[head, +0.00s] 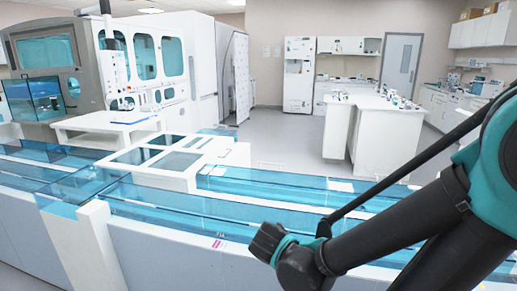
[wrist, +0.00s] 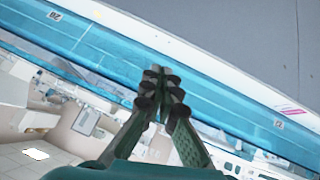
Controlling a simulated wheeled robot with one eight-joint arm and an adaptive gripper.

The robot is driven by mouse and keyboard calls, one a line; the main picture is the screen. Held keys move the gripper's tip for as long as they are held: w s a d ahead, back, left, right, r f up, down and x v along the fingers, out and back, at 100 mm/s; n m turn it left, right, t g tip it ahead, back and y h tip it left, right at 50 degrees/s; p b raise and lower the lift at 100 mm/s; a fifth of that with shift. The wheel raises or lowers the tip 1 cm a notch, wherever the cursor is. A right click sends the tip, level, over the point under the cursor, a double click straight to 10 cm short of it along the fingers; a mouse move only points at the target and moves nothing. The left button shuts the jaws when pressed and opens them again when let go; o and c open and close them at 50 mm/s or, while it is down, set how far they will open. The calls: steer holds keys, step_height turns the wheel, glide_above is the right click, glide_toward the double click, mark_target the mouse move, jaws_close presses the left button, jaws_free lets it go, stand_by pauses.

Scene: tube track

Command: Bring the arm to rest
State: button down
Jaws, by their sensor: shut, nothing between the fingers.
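My arm reaches in from the right edge of the head view, dark with teal joints, in front of the tube track (head: 290,222). My gripper (wrist: 157,72) shows in the wrist view with its two green fingers closed together at the tips, holding nothing. Behind the fingers in the wrist view is the blue channel of the track (wrist: 95,45), with a white rim along it. In the head view the fingertips cannot be made out.
A large white analyser (head: 150,65) stands at the back left. A white bench (head: 385,128) with small items stands at the back right, near a grey door (head: 402,62). Grey floor (head: 285,140) lies open between the track and the benches.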

steer(key=s+d+f+n+g+y, duration=0.1)
steer(key=s+d+f+g+y, duration=0.2)
steer(key=d, duration=0.5)
steer(key=shift+d+f+y, duration=0.35)
steer(key=shift+f+y, duration=0.25)
steer(key=shift+f, duration=0.2)
